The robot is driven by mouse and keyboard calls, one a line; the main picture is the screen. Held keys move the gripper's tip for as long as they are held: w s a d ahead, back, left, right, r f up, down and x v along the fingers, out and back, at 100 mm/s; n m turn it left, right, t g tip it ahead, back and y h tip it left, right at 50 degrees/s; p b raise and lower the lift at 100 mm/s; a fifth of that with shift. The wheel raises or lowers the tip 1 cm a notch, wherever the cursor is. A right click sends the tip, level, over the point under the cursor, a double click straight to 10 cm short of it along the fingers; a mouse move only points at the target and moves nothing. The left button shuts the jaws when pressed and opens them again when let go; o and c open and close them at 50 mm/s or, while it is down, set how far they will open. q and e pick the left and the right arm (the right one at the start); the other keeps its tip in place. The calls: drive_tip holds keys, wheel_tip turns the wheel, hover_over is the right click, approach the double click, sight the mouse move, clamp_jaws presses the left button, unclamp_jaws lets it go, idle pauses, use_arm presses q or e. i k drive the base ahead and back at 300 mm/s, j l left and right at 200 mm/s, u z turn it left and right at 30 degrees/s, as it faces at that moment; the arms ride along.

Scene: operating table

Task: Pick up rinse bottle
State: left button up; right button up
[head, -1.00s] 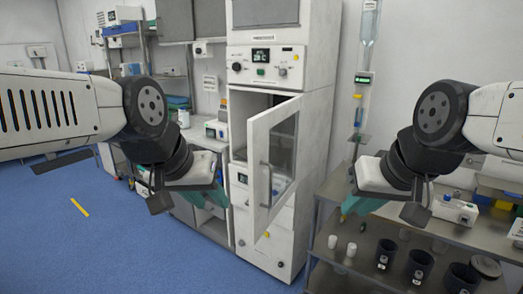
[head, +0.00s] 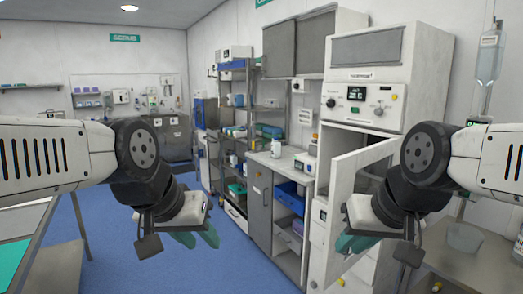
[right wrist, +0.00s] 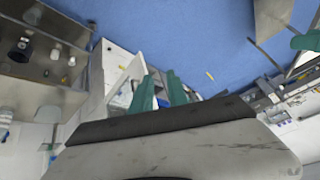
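I cannot surely tell which thing is the rinse bottle. A small white bottle (head: 276,149) stands on the counter (head: 262,160) in the middle of the head view, and a white container with a dark label (head: 311,160) is to its right. My left gripper (head: 198,238) is open and empty over the blue floor, left of the counter. My right gripper (head: 352,243) is open and empty in front of the white cabinet. Its two teal fingers also show apart in the right wrist view (right wrist: 160,92). Neither gripper touches anything.
The white cabinet's open door (head: 350,195) stands out behind my right gripper. A steel table (head: 470,258) is at right, another table (head: 30,240) at left. Shelving (head: 240,125) stands farther back. Blue floor (head: 140,250) is clear in the middle.

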sight(276, 145)
drive_tip(key=i+j, duration=0.4)
drive_tip(key=i, duration=0.25)
drive_tip(key=i+j, duration=0.35)
drive_tip(key=i, duration=0.3)
drive_tip(key=i+j+z, duration=0.1)
drive_tip(key=i+j, duration=0.3)
drive_tip(key=i, duration=0.25)
drive_tip(key=i+j, duration=0.45)
drive_tip(key=i, duration=0.15)
drive_tip(key=i+j, duration=0.4)
drive_tip(key=i, duration=0.25)
drive_tip(key=i+j, duration=0.1)
drive_tip(key=i, duration=0.25)
drive_tip(key=i+j+z, duration=0.1)
drive_tip(key=i, duration=0.25)
